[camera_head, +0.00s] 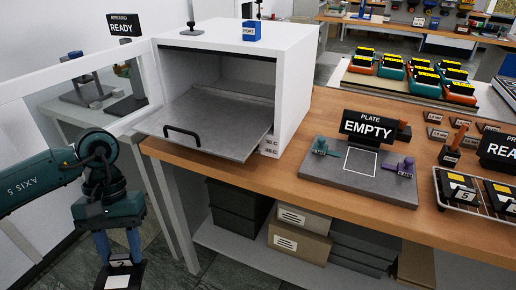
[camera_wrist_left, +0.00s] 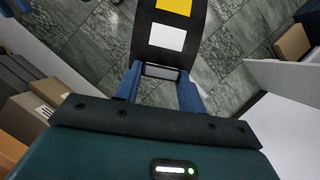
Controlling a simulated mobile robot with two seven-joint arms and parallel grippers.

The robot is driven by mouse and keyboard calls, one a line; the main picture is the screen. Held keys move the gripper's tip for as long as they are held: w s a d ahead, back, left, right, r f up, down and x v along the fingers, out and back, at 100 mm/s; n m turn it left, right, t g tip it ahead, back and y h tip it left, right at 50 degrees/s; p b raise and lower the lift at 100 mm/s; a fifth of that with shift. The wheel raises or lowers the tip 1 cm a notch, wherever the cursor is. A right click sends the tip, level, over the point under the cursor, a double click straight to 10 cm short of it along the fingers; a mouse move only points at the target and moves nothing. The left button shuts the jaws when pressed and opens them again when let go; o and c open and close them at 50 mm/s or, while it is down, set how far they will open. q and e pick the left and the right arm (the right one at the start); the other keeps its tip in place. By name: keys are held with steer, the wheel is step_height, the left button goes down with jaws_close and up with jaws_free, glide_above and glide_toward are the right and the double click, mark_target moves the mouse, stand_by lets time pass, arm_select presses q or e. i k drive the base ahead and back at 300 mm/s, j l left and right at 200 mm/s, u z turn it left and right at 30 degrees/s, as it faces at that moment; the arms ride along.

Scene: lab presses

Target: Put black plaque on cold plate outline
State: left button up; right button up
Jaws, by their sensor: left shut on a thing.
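My left gripper (camera_head: 119,252) hangs low at the left of the head view, in front of the table and over the floor. Its blue fingers are shut on the black plaque (camera_head: 118,277), which is cut off by the bottom edge there. In the left wrist view the black plaque (camera_wrist_left: 168,14) bears a yellow and a white label and sticks out beyond the fingers (camera_wrist_left: 160,74). The grey cold plate (camera_head: 335,180) lies on the wooden table, with a bare white square outline (camera_head: 361,162) on it. My right gripper is not in view.
A white oven-like chamber (camera_head: 298,80) stands open at the left, its grey tray (camera_head: 215,120) reaching forward. A sign (camera_head: 368,127) behind the cold plate reads "PLATE EMPTY". Small teal (camera_head: 321,147) and purple (camera_head: 405,168) fixtures flank the outline. A rack of black plaques (camera_head: 480,190) stands right.

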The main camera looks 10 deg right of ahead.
mark_target(361, 160)
steer(key=z, duration=1.3)
steer(key=l+z, duration=0.15)
steer(key=l, duration=0.35)
steer(key=i+l+z, duration=0.1)
steer(key=l, duration=0.35)
steer(key=i, duration=0.05)
